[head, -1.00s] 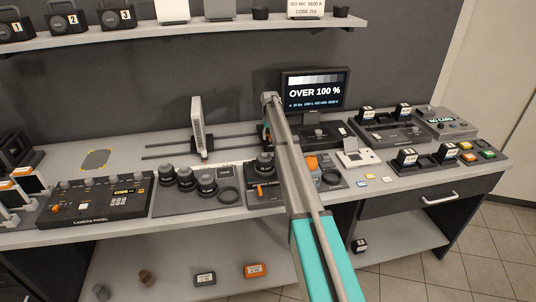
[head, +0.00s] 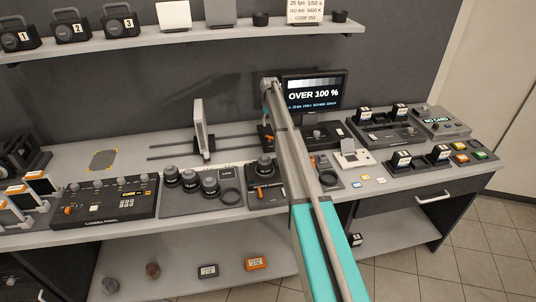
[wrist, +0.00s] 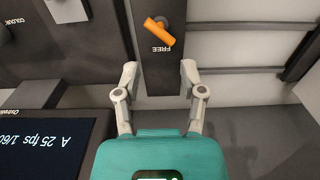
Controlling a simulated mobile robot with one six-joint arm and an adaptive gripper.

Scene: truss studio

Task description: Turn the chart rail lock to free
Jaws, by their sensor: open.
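The chart rail lock shows in the wrist view as an orange lever (wrist: 161,37) on a dark narrow block, set at a slant. The word FREE (wrist: 161,49) is printed upside down beside the lever, on the side toward my gripper. My gripper (wrist: 159,67) is open and empty, with one finger on each side of the dark block. The lever lies ahead of the fingertips, not between them. The white chart panel (head: 200,130) stands upright on the dark rails (head: 228,138), left of my arm.
A monitor (head: 314,92) reading OVER 100 % stands right of the arm; its screen edge (wrist: 50,140) is close at left in the wrist view. A camera panel (head: 105,203) and several knobs line the front of the desk. The desk around the rails is mostly clear.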

